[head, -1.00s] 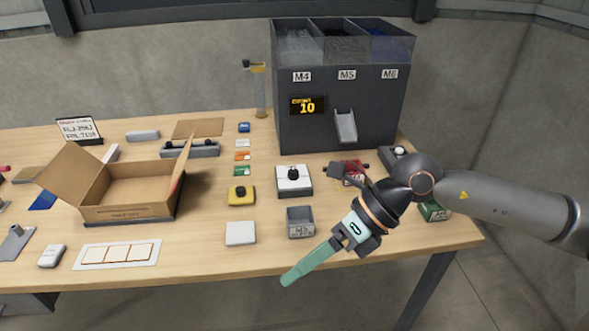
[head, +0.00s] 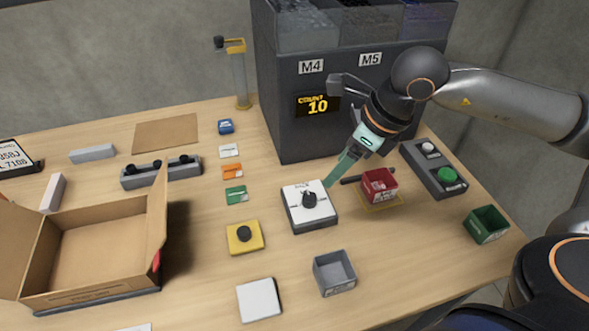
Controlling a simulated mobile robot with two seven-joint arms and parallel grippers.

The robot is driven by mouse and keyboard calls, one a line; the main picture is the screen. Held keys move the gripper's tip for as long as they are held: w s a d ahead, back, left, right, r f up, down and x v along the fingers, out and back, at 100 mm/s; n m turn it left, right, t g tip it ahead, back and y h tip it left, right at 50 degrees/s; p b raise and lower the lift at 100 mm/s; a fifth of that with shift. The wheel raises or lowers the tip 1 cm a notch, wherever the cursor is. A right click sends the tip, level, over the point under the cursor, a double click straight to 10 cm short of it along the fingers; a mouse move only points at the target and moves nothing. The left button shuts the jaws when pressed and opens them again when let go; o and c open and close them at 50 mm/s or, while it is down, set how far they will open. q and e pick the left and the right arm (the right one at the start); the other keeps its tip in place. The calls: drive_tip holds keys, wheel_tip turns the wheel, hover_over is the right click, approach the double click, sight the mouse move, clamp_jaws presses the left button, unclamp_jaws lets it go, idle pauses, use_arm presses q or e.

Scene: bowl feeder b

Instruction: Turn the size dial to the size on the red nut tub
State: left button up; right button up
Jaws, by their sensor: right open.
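The size dial is a white square plate (head: 297,212) with a black pointer knob (head: 309,201) on the table; its printed marks are too small to read. My right gripper (head: 328,185) reaches down from the upper right, its green fingertips just behind and right of the knob. It is open and holds nothing; I cannot tell whether a finger touches the knob. The red nut tub (head: 380,186) stands right of the dial on a yellowish mat, below the feeder's front. It has a pale label that I cannot read. My left gripper is not in view.
The dark feeder (head: 285,118) behind shows M4, M5 and a count of 10. Around the dial stand a yellow box with a black knob (head: 244,237), a grey tub (head: 334,273), a button box (head: 433,170) and a green tub (head: 486,225). An open carton (head: 95,290) stands left.

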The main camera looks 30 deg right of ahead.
sight(310, 196)
drive_tip(key=x, duration=1.2)
drive_tip(key=shift+w+a+f, duration=0.15)
drive_tip(key=shift+w+f, duration=0.05)
drive_tip(key=shift+w, duration=0.05)
clamp_jaws()
